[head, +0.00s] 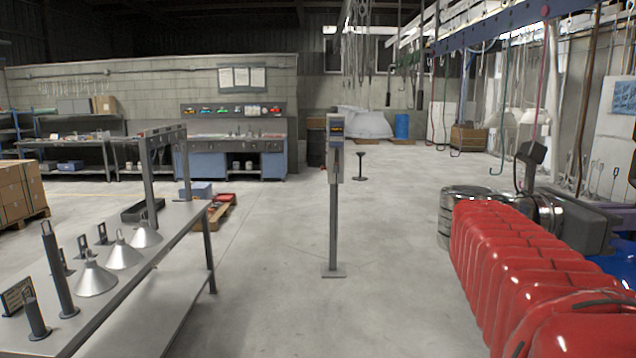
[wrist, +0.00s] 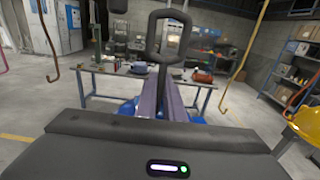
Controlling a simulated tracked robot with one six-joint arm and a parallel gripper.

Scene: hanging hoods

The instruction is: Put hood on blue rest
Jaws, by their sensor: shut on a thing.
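My gripper (wrist: 163,88) is shut on the stem of a dark loop handle (wrist: 154,40), which stands upright above the fingers in the wrist view. Blue surfaces (wrist: 211,117) show on both sides of the fingers; they look like the flared hood under the handle, mostly hidden by my wrist. In the head view, glossy blue (head: 625,258) shows at the right edge below my wrist, and the fingertips are out of view. I cannot pick out the blue rest with certainty.
A metal bench (head: 165,250) at the left holds several silver cones and dark posts. A grey post (head: 335,220) stands mid-floor. Hooks and cords (head: 505,110) hang at the right. In the wrist view a table (wrist: 115,75) with items stands ahead. Open floor lies between.

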